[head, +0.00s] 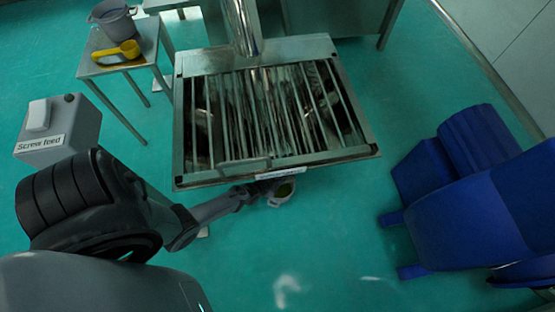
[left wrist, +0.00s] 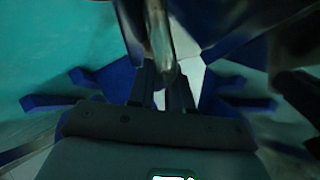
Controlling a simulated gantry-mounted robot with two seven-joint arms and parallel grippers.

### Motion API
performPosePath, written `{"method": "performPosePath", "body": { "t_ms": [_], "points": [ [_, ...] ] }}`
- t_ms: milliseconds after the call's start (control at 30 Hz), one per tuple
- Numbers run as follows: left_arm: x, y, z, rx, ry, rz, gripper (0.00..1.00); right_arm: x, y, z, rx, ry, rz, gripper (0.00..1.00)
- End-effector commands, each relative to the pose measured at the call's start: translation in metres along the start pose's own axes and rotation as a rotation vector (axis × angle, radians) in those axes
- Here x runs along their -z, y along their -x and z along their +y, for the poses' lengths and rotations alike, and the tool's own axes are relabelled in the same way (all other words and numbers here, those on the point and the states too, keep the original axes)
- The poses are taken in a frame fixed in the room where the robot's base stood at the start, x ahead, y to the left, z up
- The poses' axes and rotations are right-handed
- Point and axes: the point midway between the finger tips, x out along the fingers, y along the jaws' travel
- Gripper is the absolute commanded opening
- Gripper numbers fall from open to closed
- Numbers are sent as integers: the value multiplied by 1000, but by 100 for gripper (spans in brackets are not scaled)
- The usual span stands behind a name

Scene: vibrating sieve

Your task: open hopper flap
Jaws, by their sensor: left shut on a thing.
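A steel hopper (head: 354,152) with a barred grate on top stands in the middle of the head view. My left arm reaches in from the left, and my left gripper (head: 262,187) is under the hopper's front edge, partly hidden. In the left wrist view, my left gripper (left wrist: 164,82) is shut on a shiny metal bar (left wrist: 159,35) that runs up between its fingers. I cannot tell for sure that this bar belongs to the flap. The flap itself cannot be made out in the head view. My right gripper is not in view.
A grey box labelled "Screw feed" (head: 58,130) is at left. A side table (head: 90,68) holds a grey bucket (head: 113,22) and a yellow scoop (head: 129,50). A large blue body (head: 460,205) stands at right.

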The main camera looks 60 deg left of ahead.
Motion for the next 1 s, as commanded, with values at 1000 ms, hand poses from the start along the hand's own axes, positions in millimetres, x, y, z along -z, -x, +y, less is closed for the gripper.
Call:
{"method": "performPosePath", "body": {
  "t_ms": [1000],
  "points": [
    [3,3,-6,3,-2,0,39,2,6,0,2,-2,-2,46]
  ]
}}
